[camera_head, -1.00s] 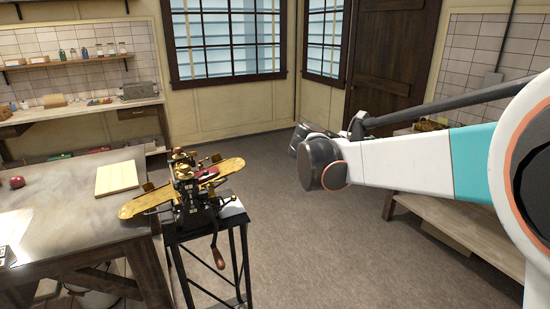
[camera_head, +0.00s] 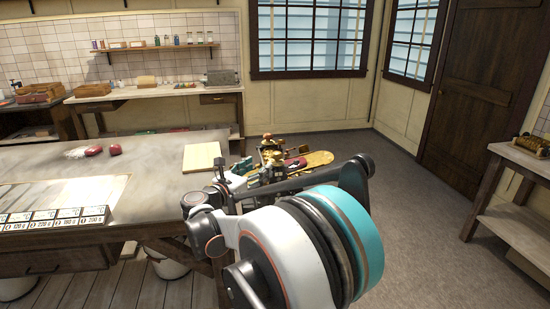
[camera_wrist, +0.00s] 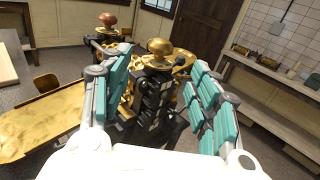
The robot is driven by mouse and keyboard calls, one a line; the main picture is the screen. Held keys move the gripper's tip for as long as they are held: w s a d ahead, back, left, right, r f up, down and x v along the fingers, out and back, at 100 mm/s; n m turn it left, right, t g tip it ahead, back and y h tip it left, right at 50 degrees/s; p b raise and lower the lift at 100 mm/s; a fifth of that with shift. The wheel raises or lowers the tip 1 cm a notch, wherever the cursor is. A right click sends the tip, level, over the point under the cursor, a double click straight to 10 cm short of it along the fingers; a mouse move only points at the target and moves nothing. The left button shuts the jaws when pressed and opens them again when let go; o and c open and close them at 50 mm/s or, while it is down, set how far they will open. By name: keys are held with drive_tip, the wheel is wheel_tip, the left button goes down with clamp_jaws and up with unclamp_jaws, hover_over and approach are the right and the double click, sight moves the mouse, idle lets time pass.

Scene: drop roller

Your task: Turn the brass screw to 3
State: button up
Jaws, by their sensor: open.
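The drop roller machine shows in the head view (camera_head: 270,158), partly hidden behind my arm, with a brass tray on its right side. In the wrist view the machine's black body (camera_wrist: 153,98) stands in the middle. A round brass knob, which looks like the brass screw (camera_wrist: 160,46), tops it. A second, reddish-brown knob (camera_wrist: 108,19) stands farther back at the left. My gripper (camera_wrist: 152,68) is open, its teal-padded fingers on the left and right of the machine in the picture. I cannot tell whether they touch it. No number marks are readable on the screw.
A brass tray (camera_wrist: 40,122) sticks out at the left in the wrist view. The grey table (camera_head: 150,180) stands left of the machine, bearing a pale board (camera_head: 202,156), red items and a number-labelled tray (camera_head: 55,217). The floor right of the machine (camera_head: 420,220) is clear.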

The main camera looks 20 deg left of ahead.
sight(273, 158)
drive_tip(key=b+x, duration=0.2)
drive_tip(key=x, duration=0.9)
drive_tip(key=shift+w+d, duration=0.2)
drive_tip(key=shift+w, duration=0.2)
drive_tip(key=c, duration=1.1)
